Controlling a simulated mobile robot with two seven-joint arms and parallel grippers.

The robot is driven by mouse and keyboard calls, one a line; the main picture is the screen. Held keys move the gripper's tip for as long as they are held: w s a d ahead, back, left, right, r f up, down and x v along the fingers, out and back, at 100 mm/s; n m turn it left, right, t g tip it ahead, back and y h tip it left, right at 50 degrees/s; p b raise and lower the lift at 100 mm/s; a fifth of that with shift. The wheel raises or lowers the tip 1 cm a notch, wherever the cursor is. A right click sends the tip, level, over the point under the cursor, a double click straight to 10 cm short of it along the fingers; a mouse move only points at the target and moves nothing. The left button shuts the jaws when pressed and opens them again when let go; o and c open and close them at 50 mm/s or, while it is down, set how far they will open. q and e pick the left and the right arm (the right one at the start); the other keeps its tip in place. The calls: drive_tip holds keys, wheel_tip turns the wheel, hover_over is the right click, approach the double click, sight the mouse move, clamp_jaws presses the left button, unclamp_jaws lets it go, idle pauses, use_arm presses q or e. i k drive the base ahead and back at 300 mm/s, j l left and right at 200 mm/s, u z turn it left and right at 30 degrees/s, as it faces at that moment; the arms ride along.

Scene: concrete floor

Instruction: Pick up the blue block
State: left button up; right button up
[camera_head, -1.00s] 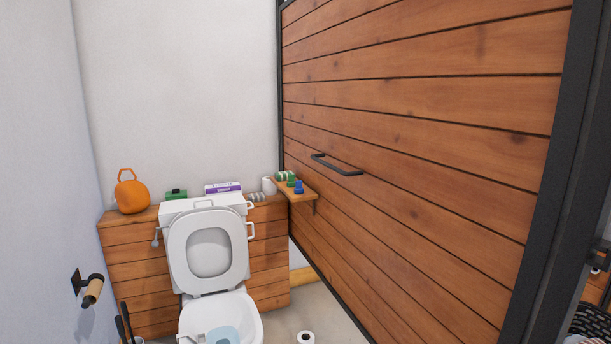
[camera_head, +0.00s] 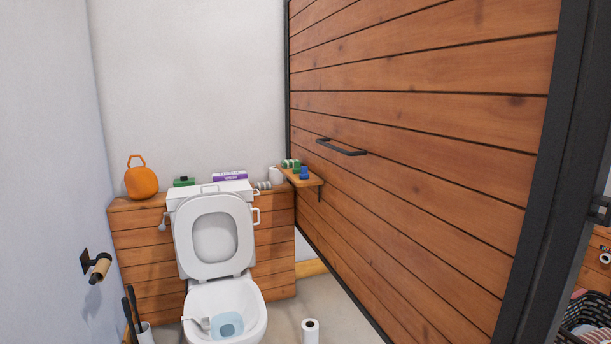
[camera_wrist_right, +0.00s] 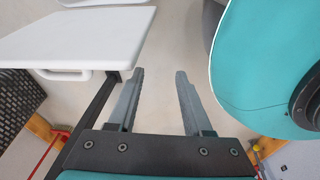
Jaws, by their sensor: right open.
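The small blue block (camera_head: 304,173) sits on a small wooden wall shelf (camera_head: 311,183), beside the wood-panelled partition. A green item (camera_head: 291,165) stands just left of it on the same shelf. My right gripper (camera_wrist_right: 158,73) shows only in the right wrist view. Its two grey fingers are apart with nothing between them, over pale floor, far from the block. My left gripper is not in the pictures.
A toilet (camera_head: 223,290) with its lid up stands before a wooden ledge (camera_head: 140,240). A paper roll (camera_head: 310,331) stands on the floor. The partition's black handle (camera_head: 341,147) sticks out. In the right wrist view a white panel (camera_wrist_right: 75,40) is left of the fingers.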

sight(304, 174)
drive_tip(key=i+j+z, duration=0.25)
drive_tip(key=i, duration=0.3)
drive_tip(key=i+j+z, duration=0.25)
drive_tip(key=i, duration=0.25)
drive_tip(key=j, duration=0.1)
